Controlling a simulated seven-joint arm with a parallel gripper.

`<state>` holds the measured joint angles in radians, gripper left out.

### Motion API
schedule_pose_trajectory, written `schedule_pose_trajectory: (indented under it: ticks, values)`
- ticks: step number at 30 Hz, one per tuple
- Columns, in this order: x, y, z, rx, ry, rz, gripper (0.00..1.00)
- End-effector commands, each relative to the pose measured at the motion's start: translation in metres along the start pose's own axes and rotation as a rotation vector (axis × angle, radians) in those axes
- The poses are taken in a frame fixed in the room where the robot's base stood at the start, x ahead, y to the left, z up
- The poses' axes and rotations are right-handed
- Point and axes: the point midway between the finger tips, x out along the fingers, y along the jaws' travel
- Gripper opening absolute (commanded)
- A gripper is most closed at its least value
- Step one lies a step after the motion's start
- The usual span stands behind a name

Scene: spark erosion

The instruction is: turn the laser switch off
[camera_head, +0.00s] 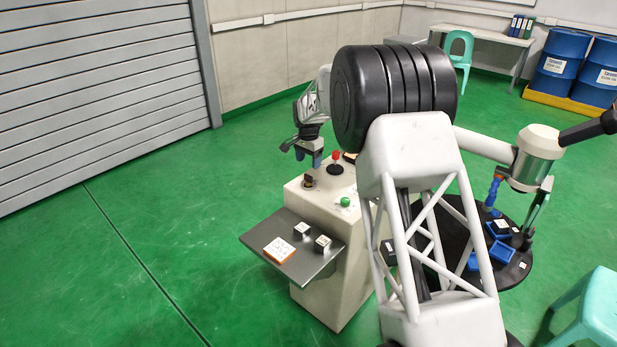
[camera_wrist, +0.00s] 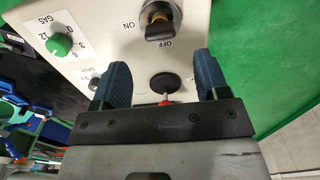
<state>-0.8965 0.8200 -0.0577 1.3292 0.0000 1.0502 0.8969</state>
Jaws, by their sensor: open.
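The laser switch, a dark rotary knob (camera_head: 308,181), sits on top of the pale control cabinet (camera_head: 320,265). In the wrist view the switch (camera_wrist: 159,25) is at the top centre, partly cut off by the frame. An ON label is at its left and an OFF label just below it. I cannot tell for certain which label the knob points to. My gripper (camera_head: 308,160) is just above and behind the switch in the head view. Its two blue fingers (camera_wrist: 161,78) are open, apart from the switch, with nothing held between them.
A red-topped lever (camera_head: 336,156) on a black disc stands beside the switch; its disc (camera_wrist: 165,83) shows between my fingers. A green gas knob (camera_head: 345,202) is near the cabinet's front. A metal shelf (camera_head: 310,262) holds small blocks. A round black table (camera_head: 515,265) stands at the right.

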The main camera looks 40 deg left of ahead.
Motion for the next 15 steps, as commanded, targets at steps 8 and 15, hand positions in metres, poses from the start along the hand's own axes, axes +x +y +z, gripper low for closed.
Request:
schedule_pose_trajectory:
  ticks: [8, 15]
  values:
    - [0.027, 0.001, 0.0, 0.0, -0.001, 0.002, 0.68]
    - [0.054, 0.0, 0.0, 0.0, 0.0, 0.001, 0.68]
